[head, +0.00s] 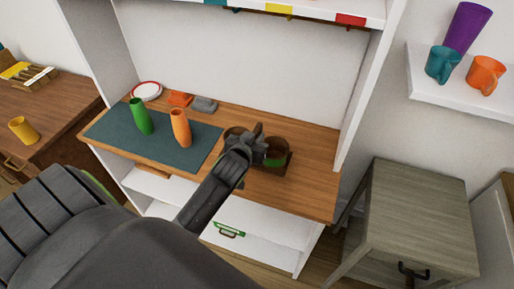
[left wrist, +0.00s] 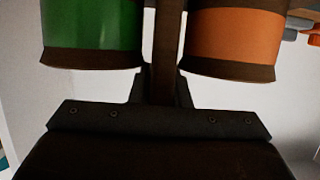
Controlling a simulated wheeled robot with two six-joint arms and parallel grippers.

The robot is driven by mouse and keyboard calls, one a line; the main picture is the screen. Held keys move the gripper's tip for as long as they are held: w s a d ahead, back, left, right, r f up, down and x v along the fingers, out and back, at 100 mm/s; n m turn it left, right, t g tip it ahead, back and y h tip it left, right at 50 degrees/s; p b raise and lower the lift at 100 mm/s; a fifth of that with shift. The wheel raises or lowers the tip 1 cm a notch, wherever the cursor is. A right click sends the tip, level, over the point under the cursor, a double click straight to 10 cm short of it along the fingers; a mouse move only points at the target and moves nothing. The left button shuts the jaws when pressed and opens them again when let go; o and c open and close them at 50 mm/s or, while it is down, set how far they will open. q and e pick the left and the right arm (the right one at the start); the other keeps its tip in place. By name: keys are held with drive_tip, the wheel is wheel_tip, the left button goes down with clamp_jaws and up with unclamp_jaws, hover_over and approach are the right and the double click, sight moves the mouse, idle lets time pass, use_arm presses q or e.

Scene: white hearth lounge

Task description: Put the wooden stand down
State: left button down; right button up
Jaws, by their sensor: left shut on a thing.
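The wooden stand (head: 285,164) is dark brown with round holders, at the right part of the wooden desktop. My left gripper (head: 254,139) is shut on it and hides part of it. In the left wrist view, a dark upright post of the stand (left wrist: 163,50) runs up from my left gripper (left wrist: 162,92). A green cylinder (left wrist: 92,25) and an orange cylinder (left wrist: 236,32), both with brown lower bands, flank the post. I cannot tell whether the stand touches the desktop. My right gripper is not in view.
The desktop (head: 312,178) is clear right of the stand. A dark green mat (head: 105,128) to the left bears a green vase (head: 140,117) and an orange vase (head: 181,128). A white plate (head: 147,90) lies behind. A grey-wood cabinet (head: 415,205) stands at right.

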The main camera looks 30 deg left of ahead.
use_arm(q)
wheel_tip(320, 180, down, 4)
drive_tip(key=shift+w+f, duration=0.1)
drive_tip(key=shift+f, duration=0.05)
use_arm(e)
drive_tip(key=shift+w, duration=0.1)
use_arm(q)
drive_tip(key=shift+f, duration=0.15)
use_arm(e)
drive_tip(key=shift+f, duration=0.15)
use_arm(q)
drive_tip(key=c, duration=1.4)
unclamp_jaws()
drive_tip(key=shift+o, duration=0.2)
use_arm(e)
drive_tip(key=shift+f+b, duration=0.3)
drive_tip(key=shift+b, duration=0.2)
use_arm(q)
drive_tip(key=v, duration=1.2)
drive_tip(key=shift+r, duration=0.2)
